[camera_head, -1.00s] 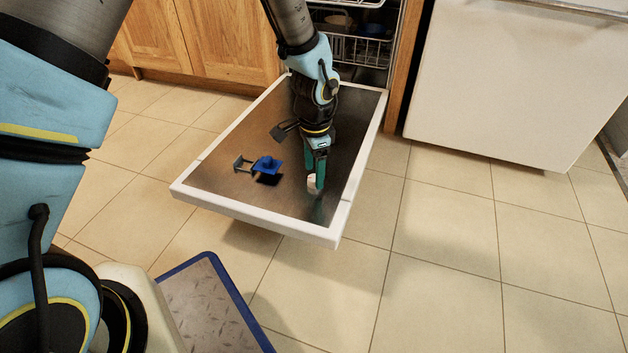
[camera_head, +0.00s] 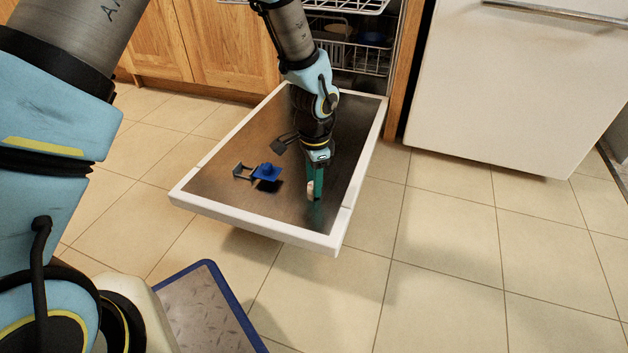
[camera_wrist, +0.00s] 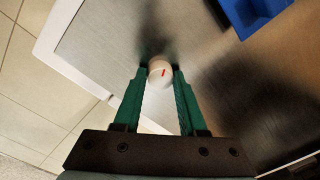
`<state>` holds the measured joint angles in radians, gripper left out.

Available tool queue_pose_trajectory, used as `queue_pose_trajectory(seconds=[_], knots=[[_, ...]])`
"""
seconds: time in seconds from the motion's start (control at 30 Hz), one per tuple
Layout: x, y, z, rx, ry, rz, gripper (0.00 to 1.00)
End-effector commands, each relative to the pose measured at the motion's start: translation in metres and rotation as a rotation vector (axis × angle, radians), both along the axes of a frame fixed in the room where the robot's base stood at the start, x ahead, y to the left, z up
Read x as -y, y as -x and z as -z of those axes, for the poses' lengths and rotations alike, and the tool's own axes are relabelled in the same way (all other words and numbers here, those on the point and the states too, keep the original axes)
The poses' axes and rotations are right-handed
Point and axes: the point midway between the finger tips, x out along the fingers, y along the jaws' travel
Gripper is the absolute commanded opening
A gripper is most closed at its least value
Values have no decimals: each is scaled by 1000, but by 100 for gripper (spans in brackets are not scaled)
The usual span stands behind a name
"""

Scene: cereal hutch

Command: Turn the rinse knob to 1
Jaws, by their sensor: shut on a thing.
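The rinse knob is a small round white knob (camera_wrist: 160,73) with a red mark, on the inner face of the open dishwasher door (camera_head: 225,190). In the wrist view its red mark is tilted slightly to the right of straight up. My gripper (camera_wrist: 160,76) has its two green fingers on either side of the knob, shut on it. In the head view the knob (camera_head: 310,190) is partly hidden by my green fingers (camera_head: 316,185). No numbers around the knob are readable.
A blue detergent-cup part (camera_head: 265,173) stands on the door left of the knob; it also shows at the top right of the wrist view (camera_wrist: 250,12). Dish racks (camera_head: 345,52) are behind the door. Open tiled floor lies to the right, before a white appliance (camera_head: 500,90).

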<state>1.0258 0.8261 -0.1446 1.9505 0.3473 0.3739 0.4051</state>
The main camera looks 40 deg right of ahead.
Motion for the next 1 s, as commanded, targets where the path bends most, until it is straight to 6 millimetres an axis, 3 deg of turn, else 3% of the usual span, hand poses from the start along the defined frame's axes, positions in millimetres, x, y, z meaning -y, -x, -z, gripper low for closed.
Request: queue_pose_trajectory(seconds=[0.13, 0.57, 1.0], knots=[[0, 0, 0, 0, 0, 0, 0], [0, 0, -2, 2, -3, -44, 0], [0, 1, -5, 11, -11, -373, 0]])
